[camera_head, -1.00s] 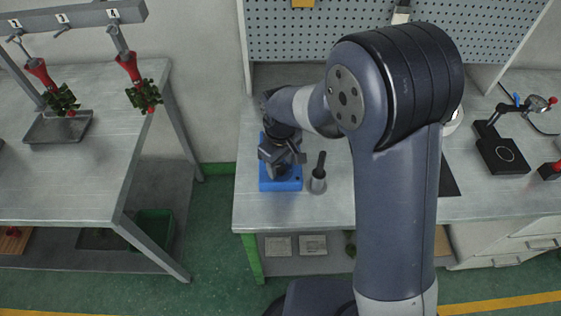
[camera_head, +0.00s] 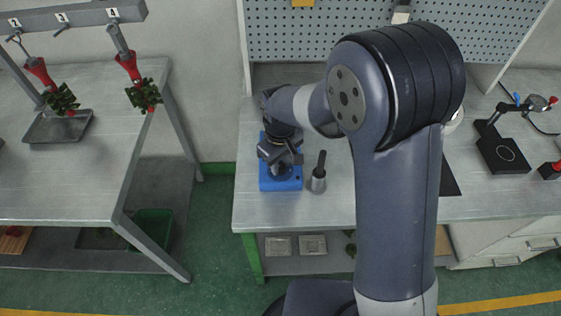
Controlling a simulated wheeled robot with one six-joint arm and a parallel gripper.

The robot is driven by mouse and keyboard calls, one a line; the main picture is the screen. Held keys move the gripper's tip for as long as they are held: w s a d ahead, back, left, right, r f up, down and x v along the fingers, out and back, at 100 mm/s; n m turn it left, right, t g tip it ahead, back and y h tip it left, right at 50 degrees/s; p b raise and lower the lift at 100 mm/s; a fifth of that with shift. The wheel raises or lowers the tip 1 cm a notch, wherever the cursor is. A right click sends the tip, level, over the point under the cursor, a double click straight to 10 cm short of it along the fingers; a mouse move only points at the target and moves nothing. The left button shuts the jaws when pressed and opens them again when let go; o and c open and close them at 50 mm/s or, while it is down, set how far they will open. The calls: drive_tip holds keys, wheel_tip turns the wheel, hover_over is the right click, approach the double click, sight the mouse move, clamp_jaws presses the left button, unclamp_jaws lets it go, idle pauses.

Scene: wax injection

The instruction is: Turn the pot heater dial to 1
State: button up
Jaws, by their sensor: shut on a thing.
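The pot heater (camera_head: 280,184) is a blue box-shaped base on the left end of the grey workbench. My gripper (camera_head: 281,168) is over it, pointing down. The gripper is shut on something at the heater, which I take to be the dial. The fingers and wrist hide the dial, so its setting cannot be read. A small dark spot shows on the right of the heater's front face.
A table (camera_head: 60,190) with hanging red-handled tools and a tray (camera_head: 58,127) stands left, across a gap.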

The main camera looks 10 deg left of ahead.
sight(280, 166)
drive_tip(key=m+b, duration=0.1)
drive_tip(key=m, duration=0.9)
drive_tip(key=shift+m, duration=0.4)
idle(0.4)
drive_tip(key=o, duration=1)
drive_tip(key=shift+c, duration=0.2)
wheel_tip(280, 166, up, 11)
drive_tip(key=shift+f, duration=0.15)
